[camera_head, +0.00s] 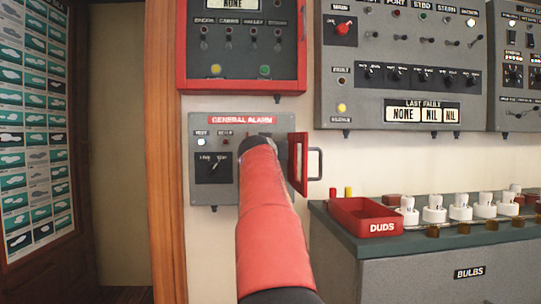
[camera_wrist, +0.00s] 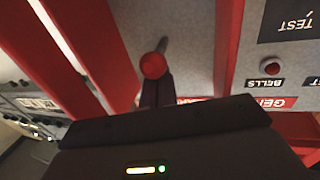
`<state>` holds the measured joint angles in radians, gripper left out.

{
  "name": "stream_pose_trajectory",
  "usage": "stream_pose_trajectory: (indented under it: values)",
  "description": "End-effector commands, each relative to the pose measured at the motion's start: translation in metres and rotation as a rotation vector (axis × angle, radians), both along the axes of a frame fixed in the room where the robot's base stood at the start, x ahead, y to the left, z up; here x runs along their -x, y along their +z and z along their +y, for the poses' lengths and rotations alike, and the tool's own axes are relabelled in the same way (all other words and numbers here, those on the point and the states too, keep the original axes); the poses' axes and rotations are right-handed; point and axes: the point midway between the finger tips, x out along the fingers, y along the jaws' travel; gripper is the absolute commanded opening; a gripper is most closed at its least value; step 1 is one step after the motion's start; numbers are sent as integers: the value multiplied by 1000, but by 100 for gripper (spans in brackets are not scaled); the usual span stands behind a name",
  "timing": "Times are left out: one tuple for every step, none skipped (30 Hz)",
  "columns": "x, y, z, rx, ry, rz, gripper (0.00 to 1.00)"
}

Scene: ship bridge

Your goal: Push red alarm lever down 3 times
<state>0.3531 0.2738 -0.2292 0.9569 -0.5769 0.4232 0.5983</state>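The red ball knob of the alarm lever (camera_wrist: 153,65) shows in the wrist view, with a short grey stem behind it. My gripper (camera_wrist: 156,88) has its dark fingers close together, looking shut, right at the ball. I cannot tell whether they touch it. In the head view the grey general alarm box (camera_head: 199,188) hangs on the wall, and my red arm reaches to its right part. My gripper and the lever are hidden there behind the arm.
The box's red door (camera_head: 298,163) stands open to the right, its handle sticking out. A red-framed panel (camera_head: 183,60) hangs just above. A red DUDS tray (camera_head: 366,229) sits on the counter (camera_head: 330,222) at right. A wooden post (camera_head: 165,150) stands at left.

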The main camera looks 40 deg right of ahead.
Motion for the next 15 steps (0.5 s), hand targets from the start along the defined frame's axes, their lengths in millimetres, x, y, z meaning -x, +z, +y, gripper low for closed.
stream_pose_trajectory:
  values:
    - [-1,-5,0,-1,1,1,0]
    - [-1,-6,0,-1,1,1,0]
    - [-1,-7,0,-1,1,1,0]
    - [-1,-8,0,-1,1,1,0]
    - [-1,-9,0,-1,1,1,0]
    - [-1,-10,0,-1,1,1,0]
    - [-1,-11,0,-1,1,1,0]
    - [-1,-12,0,-2,1,2,0]
    - [-1,-10,0,-1,1,1,0]
    - [-1,-10,0,-1,1,1,0]
    - [-1,-10,0,-1,1,1,0]
    - [-1,-10,0,-2,1,2,0]
    - [-1,-11,0,-2,1,2,0]
    - [-1,-12,0,-1,1,3,0]
    - [-1,-13,0,-1,1,2,0]
